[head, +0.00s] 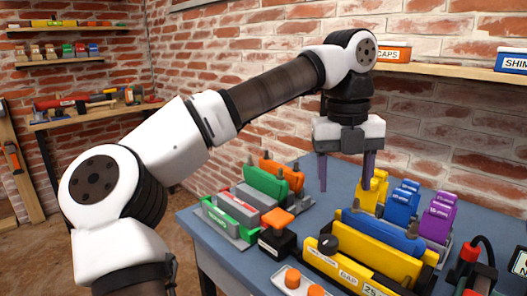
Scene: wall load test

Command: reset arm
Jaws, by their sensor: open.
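My gripper (346,172) hangs pointing down above the blue-topped workbench (205,232). Its two fingers are apart, with nothing between them. In the picture it lies above and left of a yellow block (373,190); I cannot tell the exact height between them. My white and dark arm reaches across from the lower left, raised over the bench, and hides part of the brick wall behind it.
The bench holds green (266,184) and orange (282,170) pieces, a black box with an orange top (277,218), a yellow fixture with a blue bar (383,232), blue (402,203) and purple (437,217) blocks. A shelf (450,72) with labelled bins runs along the wall.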

